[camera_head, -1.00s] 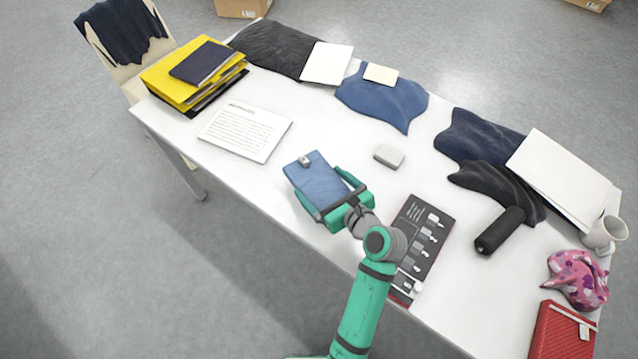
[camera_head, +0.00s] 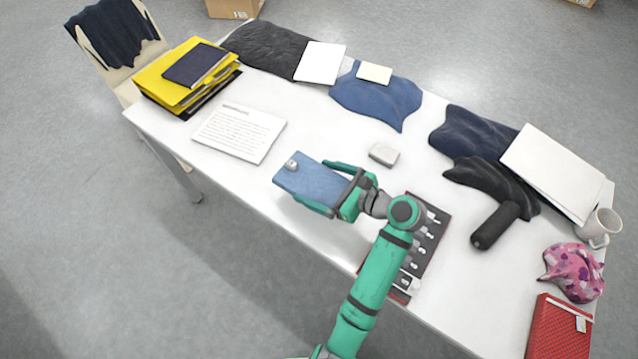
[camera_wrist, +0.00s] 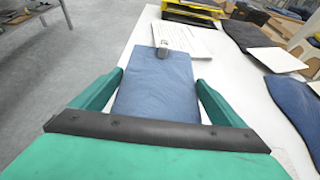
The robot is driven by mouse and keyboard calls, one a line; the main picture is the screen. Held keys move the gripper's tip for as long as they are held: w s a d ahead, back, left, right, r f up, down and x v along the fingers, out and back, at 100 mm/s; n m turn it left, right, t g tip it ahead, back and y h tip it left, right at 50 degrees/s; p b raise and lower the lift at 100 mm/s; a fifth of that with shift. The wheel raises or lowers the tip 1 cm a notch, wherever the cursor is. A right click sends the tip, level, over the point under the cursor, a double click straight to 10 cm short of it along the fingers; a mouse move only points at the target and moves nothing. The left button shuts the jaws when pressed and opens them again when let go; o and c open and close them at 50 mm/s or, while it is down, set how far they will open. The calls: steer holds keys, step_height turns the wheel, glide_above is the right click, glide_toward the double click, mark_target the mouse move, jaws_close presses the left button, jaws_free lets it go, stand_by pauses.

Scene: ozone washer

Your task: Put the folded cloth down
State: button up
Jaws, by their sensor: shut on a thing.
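The folded cloth (camera_head: 308,184) is a flat blue rectangle with a small grey object on its far end. My gripper (camera_head: 328,187) is shut on the cloth, with one green finger along each side of it. In the wrist view the cloth (camera_wrist: 157,85) runs forward between the two fingers of my gripper (camera_wrist: 160,95). The cloth is over the front-middle of the white table (camera_head: 225,177). I cannot tell whether its underside touches the table.
A printed sheet (camera_head: 238,133) lies left of the cloth, and a small grey block (camera_head: 384,155) lies to its right. A dark tool panel (camera_head: 428,245) is partly behind my arm. Yellow folders (camera_head: 175,80) are at the far left. Bare table surrounds the cloth.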

mark_target(319, 179)
steer(key=w+f, duration=0.4)
steer(key=f, duration=0.1)
steer(key=shift+w+d+f, duration=0.1)
steer(key=shift+d+f, duration=0.05)
steer(key=shift+f, duration=0.05)
steer(key=shift+w+f, duration=0.1)
steer(key=shift+f, duration=1.5)
steer(key=o, duration=0.9)
steer(key=shift+f, duration=0.1)
steer(key=v, duration=1.2)
steer(key=shift+r, duration=0.2)
steer(key=shift+f, duration=0.1)
